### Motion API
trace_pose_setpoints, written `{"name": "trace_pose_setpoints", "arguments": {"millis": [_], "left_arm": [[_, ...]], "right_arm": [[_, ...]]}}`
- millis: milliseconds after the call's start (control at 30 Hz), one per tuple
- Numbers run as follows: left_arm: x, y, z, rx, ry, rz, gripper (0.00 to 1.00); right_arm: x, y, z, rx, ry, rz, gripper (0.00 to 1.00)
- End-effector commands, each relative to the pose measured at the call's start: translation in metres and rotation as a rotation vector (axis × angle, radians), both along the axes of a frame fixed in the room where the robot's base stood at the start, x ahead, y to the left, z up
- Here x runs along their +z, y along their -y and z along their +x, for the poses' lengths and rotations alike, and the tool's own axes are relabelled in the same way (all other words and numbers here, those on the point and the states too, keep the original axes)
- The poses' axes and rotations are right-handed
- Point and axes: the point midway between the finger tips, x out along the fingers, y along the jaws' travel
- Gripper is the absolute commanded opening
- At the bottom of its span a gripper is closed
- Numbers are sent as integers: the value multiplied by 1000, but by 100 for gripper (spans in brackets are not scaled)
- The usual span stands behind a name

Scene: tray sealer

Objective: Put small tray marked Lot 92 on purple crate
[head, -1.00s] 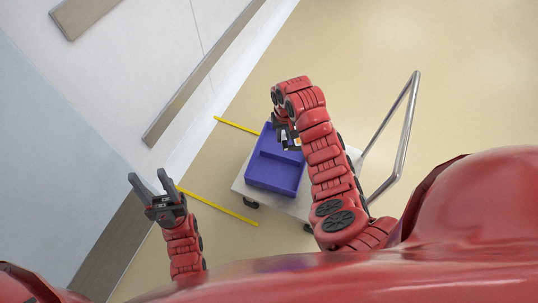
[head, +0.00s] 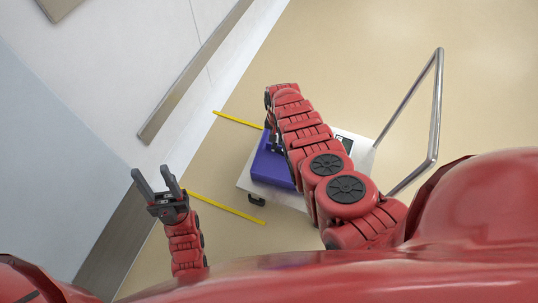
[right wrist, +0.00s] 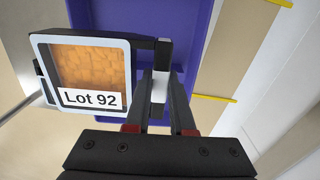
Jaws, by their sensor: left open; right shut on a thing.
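The small tray marked Lot 92 (right wrist: 85,70) has a pale rim and orange-brown contents, and its label faces the right wrist camera. The purple crate (head: 270,166) is on the cart, partly covered by my right arm in the head view. In the right wrist view the crate (right wrist: 205,22) lies beyond the gripper and tray. The held tray is hidden behind my arm in the head view. My left gripper (head: 157,182) is open and empty, left of the cart.
The pale cart (head: 250,187) has a tall metal handle (head: 436,110) on its right. A small dark item (head: 345,143) shows on the cart beside my right arm. Yellow floor strips (head: 225,206) lie left of the cart. Open floor extends at the upper right.

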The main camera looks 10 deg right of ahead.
Motion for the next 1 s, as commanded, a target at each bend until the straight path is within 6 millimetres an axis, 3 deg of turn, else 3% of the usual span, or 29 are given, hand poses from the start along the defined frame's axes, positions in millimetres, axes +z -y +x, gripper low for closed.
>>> {"name": "trace_pose_setpoints", "arguments": {"millis": [200,1000], "left_arm": [[-29,0,0,0,0,0,50],[-56,0,0,0,0,0,50]], "right_arm": [[-45,-18,-10,-6,1,-2,0],[-80,-34,-21,14,3,-1,0]]}}
